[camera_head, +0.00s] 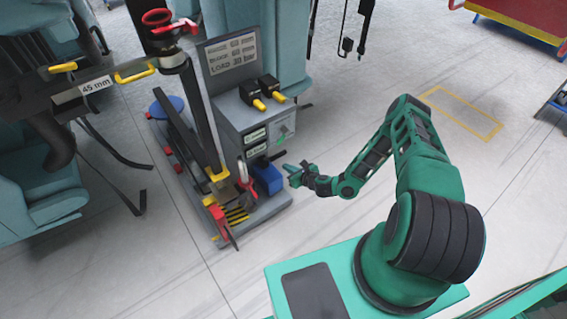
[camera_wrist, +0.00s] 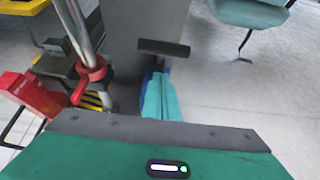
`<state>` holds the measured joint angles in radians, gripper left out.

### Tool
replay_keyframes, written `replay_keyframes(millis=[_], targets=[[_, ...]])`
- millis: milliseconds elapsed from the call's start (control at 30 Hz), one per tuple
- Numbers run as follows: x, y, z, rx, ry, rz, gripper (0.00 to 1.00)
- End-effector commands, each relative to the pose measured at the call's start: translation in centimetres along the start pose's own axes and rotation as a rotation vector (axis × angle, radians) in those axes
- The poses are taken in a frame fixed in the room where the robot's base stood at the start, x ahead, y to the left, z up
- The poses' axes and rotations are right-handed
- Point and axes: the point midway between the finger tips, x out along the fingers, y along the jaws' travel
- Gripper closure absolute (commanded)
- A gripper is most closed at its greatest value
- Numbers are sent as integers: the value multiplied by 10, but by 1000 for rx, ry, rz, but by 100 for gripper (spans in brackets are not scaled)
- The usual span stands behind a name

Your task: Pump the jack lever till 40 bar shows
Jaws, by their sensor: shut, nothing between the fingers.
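The jack's blue pump block (camera_head: 267,177) sits on the grey base plate of the rig. A short dark lever bar (camera_head: 276,156) sticks out above it. In the wrist view the dark bar (camera_wrist: 164,47) lies just beyond my fingertips, with a sliver of the blue block (camera_wrist: 147,82) behind them. My gripper (camera_head: 289,169) is shut and empty, right of the block and close to the bar; I cannot tell whether it touches. Its fingers show pressed together in the wrist view (camera_wrist: 162,74). The load line on the grey display board (camera_head: 228,40) seems to read 30 bar, in small text.
A dark post (camera_head: 201,120), red-handled parts (camera_head: 246,170) and a yellow-striped plate (camera_head: 236,215) stand left of the pump. The grey cabinet (camera_head: 235,112) with two yellow-tipped black knobs is behind. Teal seats stand left and behind.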

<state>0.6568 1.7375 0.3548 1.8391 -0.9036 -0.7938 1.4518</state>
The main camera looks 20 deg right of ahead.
Motion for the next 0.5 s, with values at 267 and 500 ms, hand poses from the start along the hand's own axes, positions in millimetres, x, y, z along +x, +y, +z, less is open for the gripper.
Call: replay_keyframes(millis=[267, 500], targets=[[20, 0, 24, -2, -2, 1, 100], [23, 0, 26, -1, -1, 0, 100]])
